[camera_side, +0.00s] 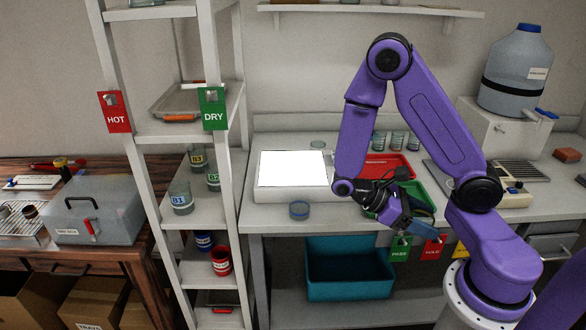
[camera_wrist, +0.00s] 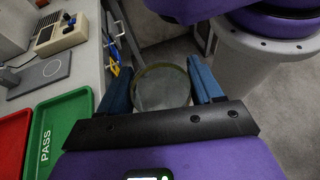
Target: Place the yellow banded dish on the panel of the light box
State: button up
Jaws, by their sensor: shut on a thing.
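My gripper (camera_side: 424,222) hangs in front of the bench's front edge, to the right of the light box and low. In the wrist view, my gripper (camera_wrist: 163,88) is shut on a round, clear dish (camera_wrist: 161,90) with a dull yellow-green rim, held between its two blue fingers. In the side view the dish is mostly hidden by the fingers. The light box (camera_side: 263,194) stands on the bench left of my gripper, with its bright white panel (camera_side: 292,169) facing up and bare.
A blue-banded dish (camera_side: 299,210) sits at the bench's front edge before the light box. Another dish (camera_side: 318,144) lies behind it. Red (camera_side: 389,160) and green (camera_side: 431,210) trays lie to the right. A white shelf rack (camera_side: 158,190) stands at left.

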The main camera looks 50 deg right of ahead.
jog(key=w+a+r+m+t+y, duration=0.1)
jog(key=w+a+m+t+y, duration=0.3)
jog(key=m+y, duration=0.55)
jog(key=w+a+m+t+y, duration=0.1)
jog(key=w+a+m+y, duration=0.55)
jog(key=m+y, duration=0.3)
jog(key=w+d+r+m+t, duration=0.3)
jog(key=w+d+m+t, duration=0.35)
jog(key=w, duration=0.25)
jog(key=w+d+r+m+t, duration=0.3)
jog(key=w+d+m+t, duration=0.2)
jog(key=w+m+t, duration=0.25)
send_over(297, 172)
jog(key=s, duration=0.1)
jog(key=shift+n+t+h, duration=0.3)
jog(key=shift+n+h, duration=0.1)
notch_tip(297, 172, down, 9)
jog(key=shift+a+f, duration=0.1)
jog(key=shift+a, duration=0.05)
jog(key=shift+w+f, duration=0.4)
jog(key=shift+f, duration=1.5)
